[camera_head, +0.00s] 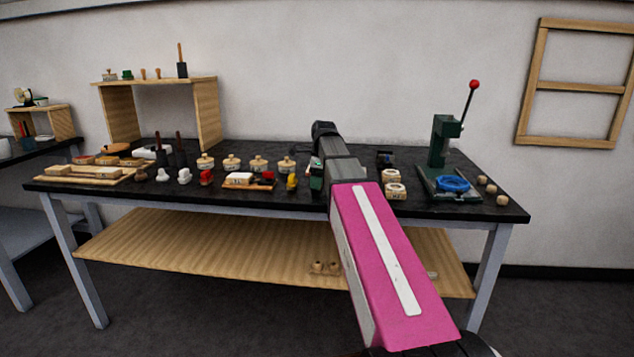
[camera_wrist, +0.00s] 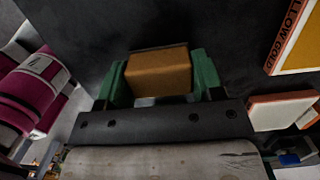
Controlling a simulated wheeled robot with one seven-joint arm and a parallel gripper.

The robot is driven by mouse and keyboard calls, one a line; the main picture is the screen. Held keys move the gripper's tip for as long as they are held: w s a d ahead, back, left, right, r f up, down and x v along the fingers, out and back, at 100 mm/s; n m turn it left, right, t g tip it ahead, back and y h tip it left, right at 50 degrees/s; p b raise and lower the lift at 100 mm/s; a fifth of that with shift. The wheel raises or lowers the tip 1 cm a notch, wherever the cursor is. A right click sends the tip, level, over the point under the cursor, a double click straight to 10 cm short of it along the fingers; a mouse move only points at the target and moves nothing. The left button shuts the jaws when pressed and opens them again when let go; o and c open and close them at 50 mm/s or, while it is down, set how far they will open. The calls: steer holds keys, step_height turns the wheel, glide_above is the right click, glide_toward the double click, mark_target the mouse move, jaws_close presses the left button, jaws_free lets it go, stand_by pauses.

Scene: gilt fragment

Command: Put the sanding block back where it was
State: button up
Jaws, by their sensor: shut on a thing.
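My gripper (camera_wrist: 161,74) has green fingers on either side of a tan, box-shaped block, which I take to be the sanding block (camera_wrist: 158,73). In the wrist view the fingers are shut on it, with the dark bench top beyond. I cannot tell whether the block touches the bench. In the head view my gripper (camera_head: 316,178) is partly seen over the middle of the bench, left of my pink arm. The block cannot be made out there.
The dark bench (camera_head: 467,211) is crowded on the left with lidded pots and tools. A green press (camera_head: 440,150) with a blue ring stands right. A card lettered gold (camera_wrist: 298,40) and a maroon, white-banded thing (camera_wrist: 30,92) flank my gripper.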

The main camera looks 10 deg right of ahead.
steer(key=shift+f, duration=0.35)
steer(key=o, duration=1)
steer(key=shift+c, duration=0.2)
steer(key=shift+r, duration=0.15)
steer(key=r, duration=0.3)
steer(key=d+r, duration=0.1)
steer(key=r, duration=0.6)
steer(key=shift+s+d+r, duration=0.15)
steer(key=shift+r, duration=0.25)
steer(key=shift+s+r, duration=0.1)
steer(key=shift+r, duration=0.5)
